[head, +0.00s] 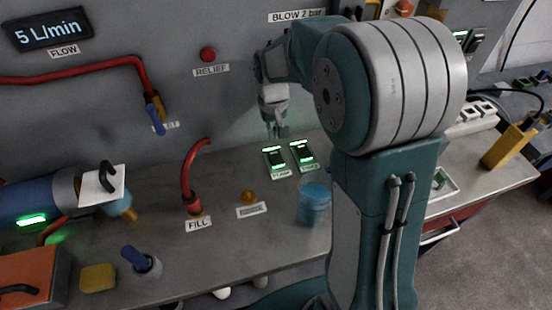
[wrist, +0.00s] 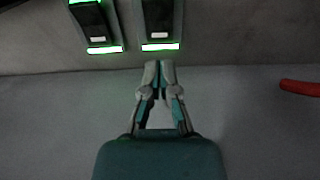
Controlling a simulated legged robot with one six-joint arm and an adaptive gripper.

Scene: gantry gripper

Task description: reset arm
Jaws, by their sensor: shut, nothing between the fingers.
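My gripper (head: 274,128) points down in front of the grey panel, behind my large arm joint in the head view. In the wrist view my gripper (wrist: 158,66) has its fingertips together with nothing between them. Two black rocker switches with green lights, a left switch (head: 274,158) and a right switch (head: 302,153), sit on the bench just below the fingertips. They also show at the top of the wrist view, as one switch (wrist: 92,20) and another (wrist: 158,18). I cannot tell whether the fingertips touch either switch; they look apart.
A blue jar (head: 314,205) stands beside my arm. A red FILL hose (head: 189,180) rises left of the switches. A blue cylinder (head: 40,200), a yellow block (head: 97,278) and an orange box (head: 30,272) are at left. A yellow device (head: 507,148) is at right.

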